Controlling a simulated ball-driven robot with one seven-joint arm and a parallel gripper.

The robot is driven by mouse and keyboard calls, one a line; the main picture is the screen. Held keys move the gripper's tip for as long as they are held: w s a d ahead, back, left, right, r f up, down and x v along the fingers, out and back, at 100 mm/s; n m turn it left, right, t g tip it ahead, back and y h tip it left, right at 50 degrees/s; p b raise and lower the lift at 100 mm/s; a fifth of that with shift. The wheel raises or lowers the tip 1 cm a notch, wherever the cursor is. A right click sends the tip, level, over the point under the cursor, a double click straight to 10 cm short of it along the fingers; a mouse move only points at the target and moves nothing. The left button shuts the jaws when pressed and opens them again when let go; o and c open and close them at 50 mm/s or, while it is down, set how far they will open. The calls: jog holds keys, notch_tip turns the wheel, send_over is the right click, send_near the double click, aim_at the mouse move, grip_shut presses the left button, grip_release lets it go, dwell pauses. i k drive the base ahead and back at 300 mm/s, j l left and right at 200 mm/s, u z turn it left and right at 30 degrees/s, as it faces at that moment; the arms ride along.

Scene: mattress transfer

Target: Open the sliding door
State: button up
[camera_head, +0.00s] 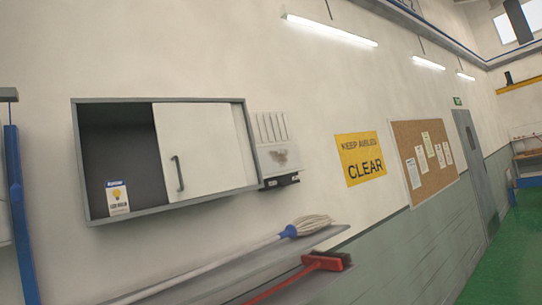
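A grey-framed wall cabinet (168,206) hangs on the pale wall at the left of the view, tilted in the picture. Its white sliding door (213,143) covers the right part and has a dark vertical handle (178,173) near its left edge. The left part is uncovered and shows a dark interior (130,151). A small white and blue box with a yellow bulb picture (117,197) stands at the lower left inside. What lies behind the door is hidden. My gripper does not show in this view.
A panel with a dark lower part (277,157) is right beside the cabinet. A blue post (17,210) stands at the far left. Green floor (515,255) is open at the right.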

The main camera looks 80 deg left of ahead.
aim_at(201, 154)
jog(key=i+l+u, duration=0.2)
jog(key=i, duration=0.3)
jog(key=i+l+u, duration=0.15)
jog(key=i+l, duration=0.3)
jog(key=i+j+u, duration=0.1)
jog(key=u, duration=0.35)
jog(key=i+u, duration=0.5)
jog(key=u, duration=0.35)
jog(key=i+l+u, duration=0.15)
jog(key=u, duration=0.25)
jog(key=i, duration=0.05)
